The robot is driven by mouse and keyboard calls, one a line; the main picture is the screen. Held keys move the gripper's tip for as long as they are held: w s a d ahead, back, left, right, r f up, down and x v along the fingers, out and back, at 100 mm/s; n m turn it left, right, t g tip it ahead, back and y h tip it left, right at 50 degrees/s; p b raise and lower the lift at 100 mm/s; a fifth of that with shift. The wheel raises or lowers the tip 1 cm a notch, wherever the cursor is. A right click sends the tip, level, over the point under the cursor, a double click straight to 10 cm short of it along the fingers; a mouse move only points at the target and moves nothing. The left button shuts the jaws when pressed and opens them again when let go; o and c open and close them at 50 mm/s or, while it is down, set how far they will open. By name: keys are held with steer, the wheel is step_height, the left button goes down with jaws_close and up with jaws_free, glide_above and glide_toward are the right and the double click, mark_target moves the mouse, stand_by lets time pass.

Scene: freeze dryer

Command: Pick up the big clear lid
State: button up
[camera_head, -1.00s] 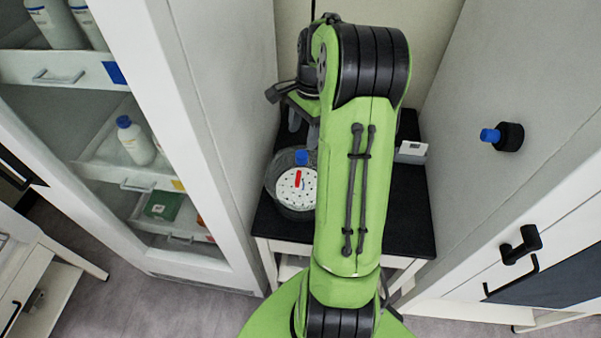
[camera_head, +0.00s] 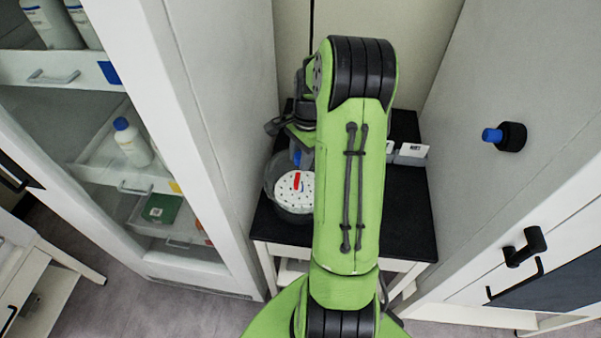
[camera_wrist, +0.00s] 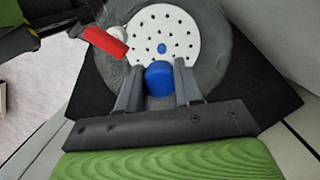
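The big clear lid (camera_head: 271,172) appears to cover the round grey chamber on the black tabletop; its transparent edge is hard to make out. Its blue knob (camera_head: 307,158) shows in the head view, partly hidden by my arm. In the wrist view the blue knob (camera_wrist: 159,80) sits between the fingers of my gripper (camera_wrist: 158,74). The fingers are apart, one on each side of the knob, with a small gap seeming to show. Through the lid I see a white perforated plate (camera_wrist: 165,25). My gripper is mostly hidden in the head view.
A red part (camera_wrist: 105,41) lies over the plate's left edge in the wrist view. Small white cards (camera_head: 411,151) stand right of my arm on the black tabletop (camera_head: 408,215). A glass-front cabinet (camera_head: 185,257) is close on the left, and a tall pale wall with a blue-tipped knob (camera_head: 503,136) on the right.

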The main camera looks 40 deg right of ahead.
jaws_close()
stand_by(1.0)
